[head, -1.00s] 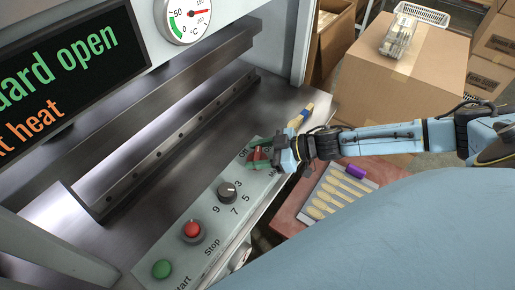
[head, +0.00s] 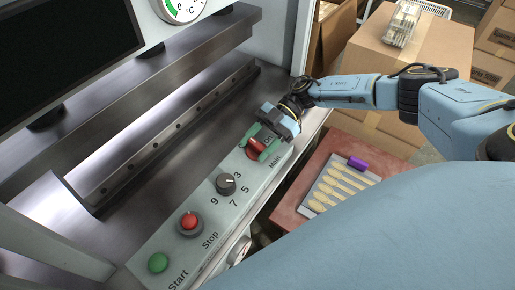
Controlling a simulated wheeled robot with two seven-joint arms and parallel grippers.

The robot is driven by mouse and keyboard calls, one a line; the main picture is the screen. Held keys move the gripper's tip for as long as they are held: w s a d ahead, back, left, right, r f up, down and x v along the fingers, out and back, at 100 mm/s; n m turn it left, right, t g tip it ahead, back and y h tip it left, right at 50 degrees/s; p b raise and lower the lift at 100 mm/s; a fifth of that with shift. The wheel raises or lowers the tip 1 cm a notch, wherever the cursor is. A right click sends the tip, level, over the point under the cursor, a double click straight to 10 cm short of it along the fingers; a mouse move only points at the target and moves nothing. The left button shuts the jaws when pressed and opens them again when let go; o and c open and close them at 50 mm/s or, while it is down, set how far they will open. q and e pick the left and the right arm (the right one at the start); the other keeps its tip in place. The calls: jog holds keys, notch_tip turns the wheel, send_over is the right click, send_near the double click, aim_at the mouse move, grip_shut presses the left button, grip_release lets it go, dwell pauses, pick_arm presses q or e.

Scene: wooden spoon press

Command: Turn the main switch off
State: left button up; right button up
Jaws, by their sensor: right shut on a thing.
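The main switch (head: 256,149) is a red handle at the far end of the control panel, beside the label "Main". My right gripper (head: 262,143) has green fingers around the red handle and is shut on it. The fingers and the gripper body hide part of the switch. The display (head: 70,45) at the upper left is black, with no text. My left gripper is not in view.
The panel (head: 222,210) also carries a dark knob (head: 226,184), a red stop button (head: 190,223) and a green start button (head: 158,263). A red table (head: 297,205) with a tray of wooden spoons stands to the right. Cardboard boxes (head: 415,55) are behind.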

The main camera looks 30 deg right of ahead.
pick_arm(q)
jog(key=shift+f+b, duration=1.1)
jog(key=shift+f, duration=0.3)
pick_arm(e)
jog(key=shift+n+g+h, duration=0.3)
jog(key=shift+n+g, duration=0.9)
jog(key=shift+g, duration=0.2)
jog(key=o, duration=1)
jog(key=shift+a, duration=0.1)
jog(key=shift+c, duration=0.2)
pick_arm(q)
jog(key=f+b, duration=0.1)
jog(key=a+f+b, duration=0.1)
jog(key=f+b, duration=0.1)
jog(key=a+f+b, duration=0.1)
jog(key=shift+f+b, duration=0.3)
pick_arm(e)
jog(key=v, duration=1.3)
jog(key=shift+r, duration=0.2)
